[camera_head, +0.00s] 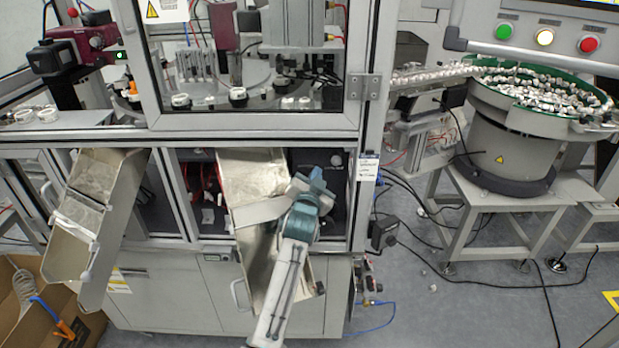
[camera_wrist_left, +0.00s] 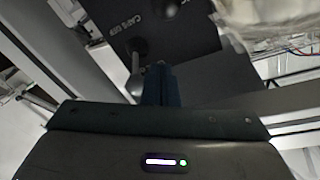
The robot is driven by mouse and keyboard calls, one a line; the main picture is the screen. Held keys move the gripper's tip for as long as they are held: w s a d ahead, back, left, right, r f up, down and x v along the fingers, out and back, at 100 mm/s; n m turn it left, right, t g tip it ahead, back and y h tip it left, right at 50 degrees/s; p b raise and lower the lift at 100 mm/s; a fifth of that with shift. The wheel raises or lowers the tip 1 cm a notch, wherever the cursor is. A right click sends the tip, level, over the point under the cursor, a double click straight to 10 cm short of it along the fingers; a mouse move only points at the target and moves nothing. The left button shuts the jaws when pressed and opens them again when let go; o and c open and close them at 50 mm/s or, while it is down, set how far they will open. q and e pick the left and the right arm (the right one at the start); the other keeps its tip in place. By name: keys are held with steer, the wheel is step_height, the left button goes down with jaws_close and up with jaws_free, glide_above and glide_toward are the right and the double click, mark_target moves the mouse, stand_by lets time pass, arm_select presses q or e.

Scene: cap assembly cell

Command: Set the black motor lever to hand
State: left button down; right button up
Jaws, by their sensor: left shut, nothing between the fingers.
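My left gripper (camera_head: 317,173) is at the dark panel (camera_head: 333,185) inside the machine's lower opening. In the left wrist view its blue fingers (camera_wrist_left: 160,84) are shut with nothing between them. In the head view my gripper hides that part of the panel. My right gripper is not in view.
A metal chute (camera_head: 252,170) slopes out beside my left arm, and another chute (camera_head: 88,215) stands further left. The door frame (camera_head: 366,130) edges the opening on the right. A bowl feeder (camera_head: 515,135) stands at the right, with cables on the floor.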

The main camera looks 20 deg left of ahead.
arm_select(q)
steer(key=f, duration=0.1)
steer(key=w+a+f+p, duration=0.1)
steer(key=a+f, duration=0.1)
steer(key=shift+w+a+f, duration=0.1)
steer(key=shift+w, duration=0.2)
steer(key=shift+s+d+f+b, duration=0.1)
steer(key=shift+s+f+b, duration=0.2)
steer(key=shift+f, duration=0.2)
steer(key=shift+s+d+f+b, duration=0.1)
steer(key=shift+s+f+b, duration=0.2)
steer(key=shift+f, duration=0.2)
steer(key=shift+w, duration=0.1)
